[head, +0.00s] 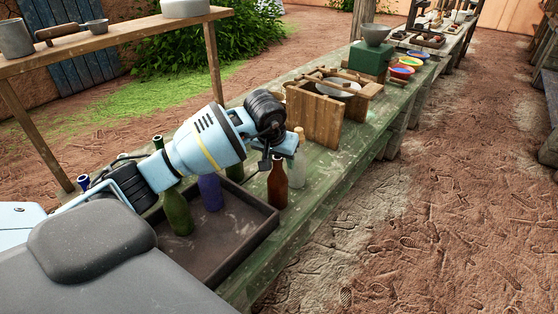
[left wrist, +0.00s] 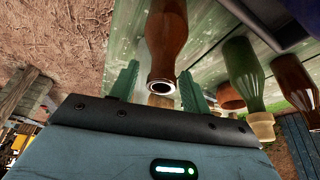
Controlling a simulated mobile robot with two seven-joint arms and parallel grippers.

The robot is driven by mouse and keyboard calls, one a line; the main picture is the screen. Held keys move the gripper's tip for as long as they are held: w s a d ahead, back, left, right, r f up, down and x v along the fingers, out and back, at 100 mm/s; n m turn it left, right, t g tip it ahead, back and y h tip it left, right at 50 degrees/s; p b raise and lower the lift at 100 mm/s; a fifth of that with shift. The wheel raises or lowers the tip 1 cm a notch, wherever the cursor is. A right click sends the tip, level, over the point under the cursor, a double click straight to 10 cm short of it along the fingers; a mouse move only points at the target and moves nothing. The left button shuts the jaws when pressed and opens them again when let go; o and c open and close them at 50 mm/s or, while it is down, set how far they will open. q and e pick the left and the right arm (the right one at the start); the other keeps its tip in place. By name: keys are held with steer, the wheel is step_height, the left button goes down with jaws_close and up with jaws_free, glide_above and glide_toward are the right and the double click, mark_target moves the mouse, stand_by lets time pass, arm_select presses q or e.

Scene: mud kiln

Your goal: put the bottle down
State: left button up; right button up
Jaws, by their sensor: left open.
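A brown bottle (head: 278,186) stands upright at the far right corner of the dark tray (head: 262,232); I cannot tell whether its base is inside the rim or just beyond it. My left gripper (head: 284,150) is just above and beside its neck. In the left wrist view the brown bottle (left wrist: 166,38) has its mouth between the two green fingers of the left gripper (left wrist: 160,90), which are apart with gaps at the neck. My right gripper is not in view.
The tray holds a green bottle (head: 177,211) and a purple bottle (head: 210,191). A pale bottle (head: 298,167) stands close behind the brown one. Farther along the green bench (head: 318,188) is a wooden box (head: 314,116). Bare bench lies right of the brown bottle.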

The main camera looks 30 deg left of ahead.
arm_select(q)
steer(key=v, duration=1.1)
steer(key=shift+d+f, duration=0.1)
